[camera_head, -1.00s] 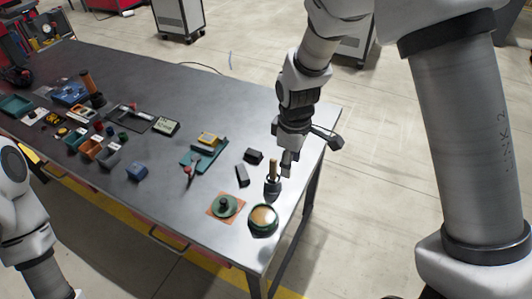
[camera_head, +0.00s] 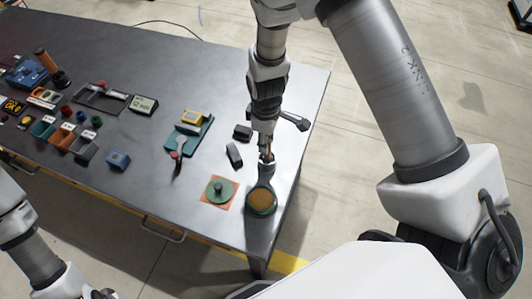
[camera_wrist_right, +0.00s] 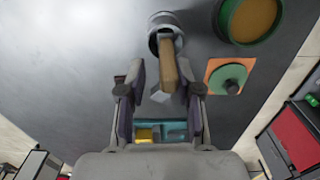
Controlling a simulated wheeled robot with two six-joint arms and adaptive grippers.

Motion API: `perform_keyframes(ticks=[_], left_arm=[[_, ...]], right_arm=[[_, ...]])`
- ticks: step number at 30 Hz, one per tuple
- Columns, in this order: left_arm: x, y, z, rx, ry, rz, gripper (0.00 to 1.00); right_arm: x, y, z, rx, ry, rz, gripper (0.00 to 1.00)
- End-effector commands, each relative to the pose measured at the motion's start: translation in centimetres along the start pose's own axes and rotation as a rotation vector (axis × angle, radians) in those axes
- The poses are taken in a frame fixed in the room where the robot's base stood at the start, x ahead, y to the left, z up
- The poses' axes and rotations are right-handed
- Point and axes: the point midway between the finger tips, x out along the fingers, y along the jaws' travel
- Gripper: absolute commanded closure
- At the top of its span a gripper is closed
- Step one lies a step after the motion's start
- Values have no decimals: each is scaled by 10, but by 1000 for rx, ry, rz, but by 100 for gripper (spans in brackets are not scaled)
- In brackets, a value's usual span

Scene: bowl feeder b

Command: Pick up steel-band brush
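The brush shows as a tan wooden handle (camera_wrist_right: 168,66) in the right wrist view, rising from a round grey cup (camera_wrist_right: 163,24). Its steel band and bristles cannot be made out. In the head view the cup (camera_head: 266,171) stands near the table's right edge, and the handle is partly covered by my right gripper (camera_head: 267,148). In the right wrist view that gripper (camera_wrist_right: 166,82) is open, its two fingers on either side of the handle, with a gap visible at the left finger. Only part of my left arm shows at the lower left; its gripper is out of view.
A green-rimmed round dish (camera_head: 261,202) is close in front of the cup. A green knobbed disc (camera_head: 218,190) lies on an orange square left of it. Bins and tools fill the table's left.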

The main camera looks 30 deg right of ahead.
Motion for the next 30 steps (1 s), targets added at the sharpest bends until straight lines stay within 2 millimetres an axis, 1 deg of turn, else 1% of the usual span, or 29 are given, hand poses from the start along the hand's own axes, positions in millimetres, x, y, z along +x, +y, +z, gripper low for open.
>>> perform_keyframes(ticks=[1, 2, 13, 17, 20, 23, 30], left_arm=[[-1, 0, 1, 0, -2, 0, 52], [-1, 0, 1, 0, -2, 0, 52], [-1, 0, 1, 0, -2, 0, 52], [0, 0, 1, 0, -2, 0, 52], [3, 0, 1, 0, -2, 0, 52], [7, 0, 1, 0, -2, 0, 52], [16, 0, 1, 0, -2, 0, 52]], right_arm=[[-1, 0, 0, 0, 0, 0, 93], [-1, 0, 0, 0, 0, 0, 100], [-1, -1, 1, 0, -1, -1, 100], [-5, 0, 0, -1, 0, 0, 100], [-14, 0, 0, -2, 2, 2, 100], [-29, 0, 0, -1, 3, 4, 100], [-76, 0, -1, 0, 4, 4, 100]])
